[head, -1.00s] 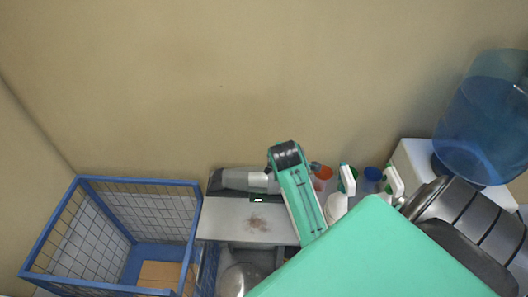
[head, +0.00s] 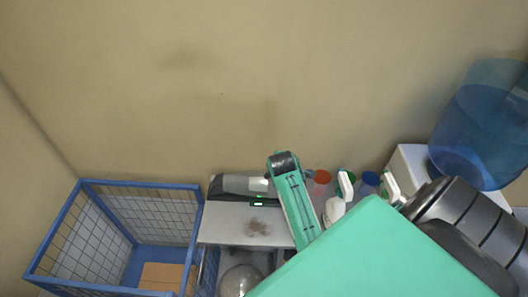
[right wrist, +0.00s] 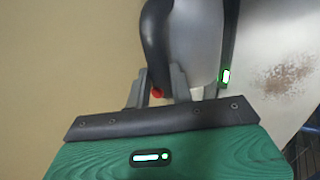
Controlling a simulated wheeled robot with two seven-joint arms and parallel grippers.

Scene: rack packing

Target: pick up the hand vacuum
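The hand vacuum (head: 236,186), grey and black with a small green light, lies at the back of the pale shelf top (head: 218,225). In the right wrist view its grey body and black curved handle (right wrist: 155,35) are close up, with a red spot near the handle's end. My right gripper (right wrist: 159,80) is at the handle, one grey finger on each side of it. The fingers look apart, with no clear grip on the handle. In the head view my green arm hides the vacuum's right end, and the gripper's fingers do not show. My left gripper is out of view.
A blue wire crate (head: 140,185) with a cardboard box (head: 160,276) stands at the left. Bottles with red (head: 322,177) and blue (head: 370,179) tops stand right of my arm. A blue water jug (head: 480,135) is at the far right. The wall is close behind.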

